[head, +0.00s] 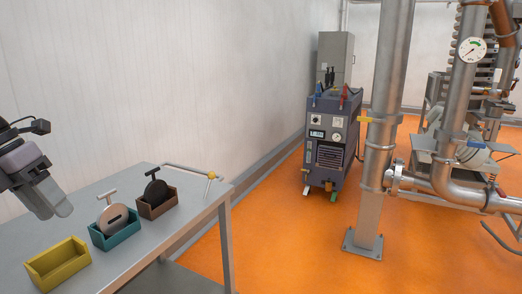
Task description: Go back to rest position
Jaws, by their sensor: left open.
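My left gripper (52,200) comes in from the left edge and hangs above the grey metal table (128,259). Its fingers point down and to the right, and it is open with nothing seen between the fingers. It is apart from the boxes on the table. My right gripper is not in view.
On the table stand an empty yellow box (58,265), a teal box (115,238) with a grey disc-shaped handled part (113,217), and a brown box (158,208) with a black one (155,190). A machine cart (331,140) and steel pipes (385,120) stand beyond on the orange floor.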

